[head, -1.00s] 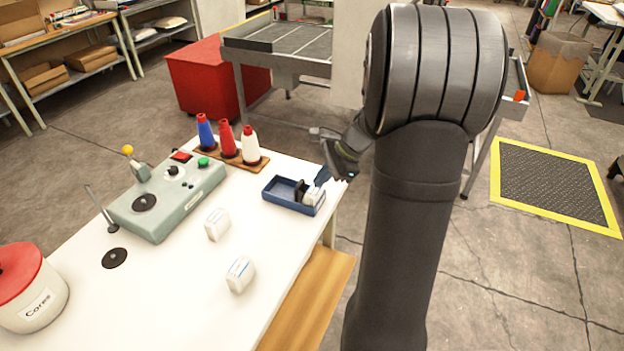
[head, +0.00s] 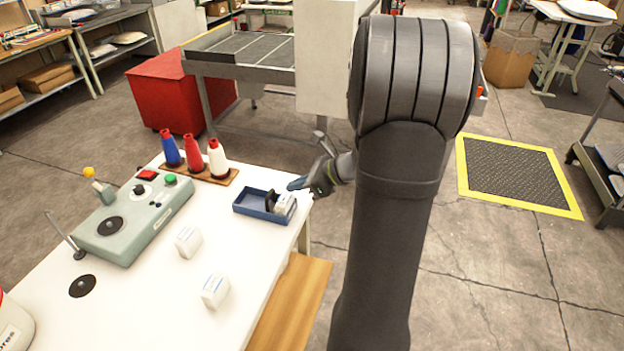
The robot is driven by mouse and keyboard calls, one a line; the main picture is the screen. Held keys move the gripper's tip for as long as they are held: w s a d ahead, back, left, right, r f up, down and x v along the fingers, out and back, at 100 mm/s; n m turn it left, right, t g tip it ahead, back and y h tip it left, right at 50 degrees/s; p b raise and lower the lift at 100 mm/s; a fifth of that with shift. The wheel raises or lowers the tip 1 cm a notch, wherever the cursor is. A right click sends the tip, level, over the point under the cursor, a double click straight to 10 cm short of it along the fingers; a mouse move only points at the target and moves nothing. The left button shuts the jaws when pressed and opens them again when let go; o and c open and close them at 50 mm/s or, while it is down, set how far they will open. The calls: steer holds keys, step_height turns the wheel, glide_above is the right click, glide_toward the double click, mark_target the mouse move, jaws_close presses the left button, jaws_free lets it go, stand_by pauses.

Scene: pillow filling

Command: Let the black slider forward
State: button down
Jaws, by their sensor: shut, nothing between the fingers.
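A blue tray (head: 246,210) sits at the table's right edge. In it, a small upright black piece (head: 271,200) stands beside white pieces (head: 284,205); I cannot tell if the black piece is the slider. My gripper (head: 297,184) is shut and empty, just above and behind the tray's right end, pointing left. Whether it touches anything in the tray is unclear. The grey-green control box (head: 150,222) at the left carries a black knob (head: 140,189), a black disc (head: 110,226), a red button (head: 147,175) and a green button (head: 170,179).
Blue, red and white thread cones (head: 217,158) stand on a brown board behind the tray. Two white blocks (head: 188,241) lie on the white table (head: 150,310). A yellow-balled lever (head: 100,188) rises from the control box.

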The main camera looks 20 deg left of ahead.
mark_target(270, 192)
steer(key=x, duration=0.5)
steer(key=shift+a+f, duration=0.2)
steer(key=shift+a, duration=0.1)
steer(key=shift+a, duration=0.1)
steer(key=shift+a, duration=1.5)
steer(key=v, duration=1.4)
